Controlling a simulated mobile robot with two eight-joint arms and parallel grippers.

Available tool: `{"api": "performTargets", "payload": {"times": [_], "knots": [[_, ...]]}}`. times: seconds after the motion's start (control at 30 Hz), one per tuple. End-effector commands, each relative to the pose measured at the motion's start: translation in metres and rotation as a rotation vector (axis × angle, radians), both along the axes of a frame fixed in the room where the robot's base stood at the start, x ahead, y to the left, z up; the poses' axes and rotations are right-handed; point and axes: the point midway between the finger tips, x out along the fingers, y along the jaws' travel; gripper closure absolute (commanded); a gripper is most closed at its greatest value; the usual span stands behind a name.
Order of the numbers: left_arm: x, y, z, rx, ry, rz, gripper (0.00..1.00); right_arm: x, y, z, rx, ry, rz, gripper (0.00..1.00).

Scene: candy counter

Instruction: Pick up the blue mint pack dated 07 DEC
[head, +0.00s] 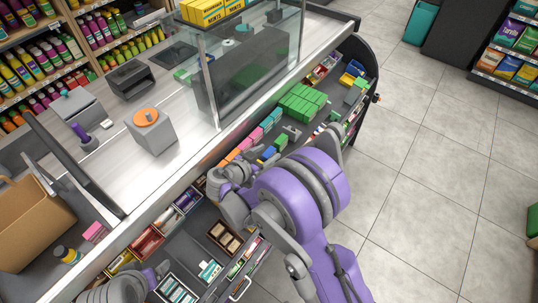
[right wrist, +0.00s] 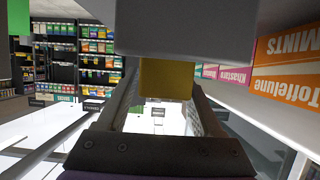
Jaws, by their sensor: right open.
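A small blue pack (head: 269,153) lies in the candy rack in the head view, beside the wrist of my right arm. I cannot read any date on it, so I cannot tell whether it is the 07 DEC mint pack. My right gripper (head: 236,172) is low over the rack, partly hidden by my purple arm. In the right wrist view its two fingers (right wrist: 165,95) are apart, with a yellow block (right wrist: 165,78) showing between or beyond them. I cannot tell whether they touch it. Part of my left arm shows at the lower left; its jaws are unclear.
Orange (right wrist: 285,85) and pink (right wrist: 236,75) mint packs stand close on the right in the right wrist view. Green packs (head: 303,102) fill the rack's far part. The counter (head: 185,190) edges the rack on the left. The floor (head: 430,160) to the right is clear.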

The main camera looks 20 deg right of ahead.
Motion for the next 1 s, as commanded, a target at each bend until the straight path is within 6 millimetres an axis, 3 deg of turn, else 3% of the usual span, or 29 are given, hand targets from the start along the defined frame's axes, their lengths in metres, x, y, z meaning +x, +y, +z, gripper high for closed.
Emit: {"api": "performTargets", "payload": {"times": [0.17,0.5,0.57,0.87,1.0], "knots": [[0.0,0.0,0.0,0.0,0.0,0.0,0.19,0.0,0.0,0.0,0.0,0.001,0.0,0.32],[0.0,0.0,0.0,0.0,0.0,0.0,0.19,0.0,0.0,0.0,0.0,0.001,0.0,0.92],[0.0,0.0,0.0,0.0,0.0,0.0,0.19,0.0,0.0,0.0,0.0,0.001,0.0,1.0],[0.0,0.0,0.0,0.0,0.0,0.0,0.19,0.0,0.0,0.0,0.0,0.001,0.0,1.0],[0.0,0.0,0.001,0.0,-0.001,0.0,0.19,0.0,0.0,0.01,0.0,0.0,0.001,1.0]]}}
